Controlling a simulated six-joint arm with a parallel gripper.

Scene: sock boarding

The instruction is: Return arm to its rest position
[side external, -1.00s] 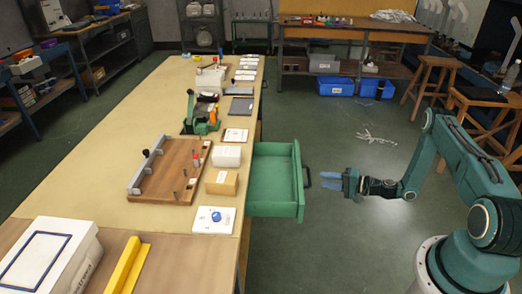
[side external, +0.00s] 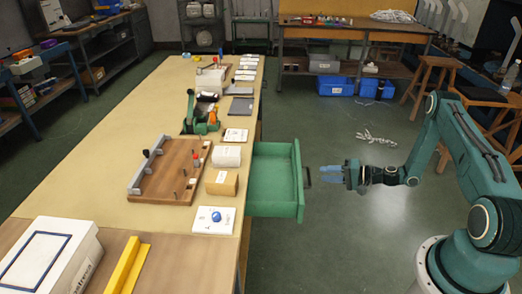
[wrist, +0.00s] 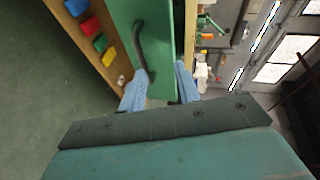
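My gripper (side external: 333,177) is in the air to the right of the open green drawer (side external: 275,185), with its blue fingers pointing left toward the drawer's dark handle (side external: 307,176). In the wrist view the two blue fingers (wrist: 160,90) are spread apart with a clear gap and nothing held between them. The drawer front and its curved handle (wrist: 140,45) show beyond the fingers. Whether the fingers touch the handle cannot be told from the wrist view, but the side view shows a small gap. The drawer is pulled out and looks empty.
The long workbench (side external: 150,95) carries a wooden board (side external: 170,168) with pegs, a tan block (side external: 222,182), a white box (side external: 50,258) and a yellow bar (side external: 125,266). Stools (side external: 428,85) stand behind my arm. The floor right of the drawer is open.

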